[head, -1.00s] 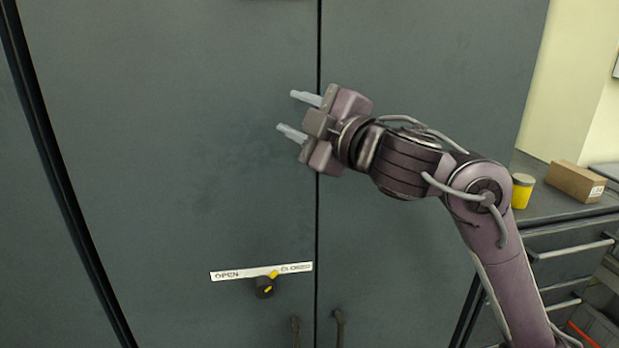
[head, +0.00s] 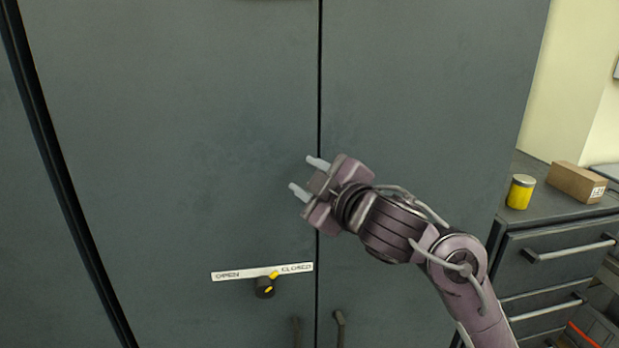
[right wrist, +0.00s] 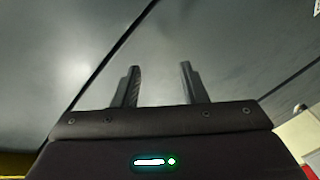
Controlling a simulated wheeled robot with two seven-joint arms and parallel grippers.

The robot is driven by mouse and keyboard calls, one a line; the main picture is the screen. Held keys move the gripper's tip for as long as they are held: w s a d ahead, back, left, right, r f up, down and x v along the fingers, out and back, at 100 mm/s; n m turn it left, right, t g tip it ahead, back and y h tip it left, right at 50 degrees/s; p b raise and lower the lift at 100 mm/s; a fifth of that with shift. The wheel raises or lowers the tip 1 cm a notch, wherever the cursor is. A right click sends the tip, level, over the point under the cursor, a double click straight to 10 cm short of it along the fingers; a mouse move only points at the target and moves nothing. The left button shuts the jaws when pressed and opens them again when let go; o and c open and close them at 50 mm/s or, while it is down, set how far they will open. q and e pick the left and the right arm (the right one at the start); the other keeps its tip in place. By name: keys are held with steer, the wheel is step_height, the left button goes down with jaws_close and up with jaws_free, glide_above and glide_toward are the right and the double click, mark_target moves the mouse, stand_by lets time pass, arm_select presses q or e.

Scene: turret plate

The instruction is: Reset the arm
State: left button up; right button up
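My right gripper (head: 308,178) is in front of the grey cabinet doors (head: 180,130), near the seam between them. Its two fingers are apart with nothing between them. In the right wrist view the gripper (right wrist: 158,84) also shows spread, empty fingers with the cabinet face beyond. A black knob with a yellow pointer (head: 265,286) sits below and to the left of the gripper. Its yellow mark points toward CLOSED on the white label strip (head: 255,272). My left gripper does not show.
Two dark door handles (head: 340,330) are low by the seam. At the right, a yellow can (head: 521,191) and a cardboard box (head: 576,182) stand on a grey drawer unit (head: 560,240). The space left of the gripper, before the left door, is clear.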

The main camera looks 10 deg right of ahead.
steer(key=s+d+f+m+g+h, duration=0.3)
steer(key=s+f+m, duration=0.15)
steer(key=f, duration=0.75)
steer(key=s+d+f+m+g+h, duration=0.25)
steer(key=s+f, duration=0.25)
steer(key=f, duration=0.7)
steer(key=s+d+f+m+g, duration=0.2)
steer(key=s+f+m+g, duration=0.15)
steer(key=s+f, duration=0.45)
steer(key=s+d+f+m+g, duration=0.25)
steer(key=s+f+g, duration=0.2)
steer(key=s, duration=0.55)
step_height(320, 180, down, 33)
steer(key=n+b, duration=0.1)
steer(key=b, duration=0.4)
steer(key=s+d+f+g+b, duration=0.1)
steer(key=s+f+b, duration=0.1)
steer(key=s+f, duration=0.8)
steer(key=s+d+f+h+b, duration=0.1)
steer(key=s+d+f+b, duration=0.1)
steer(key=s+f, duration=0.9)
step_height(320, 180, down, 5)
steer(key=shift+d+r+g+b, duration=0.25)
steer(key=shift+g+b, duration=0.1)
steer(key=shift+b, duration=0.2)
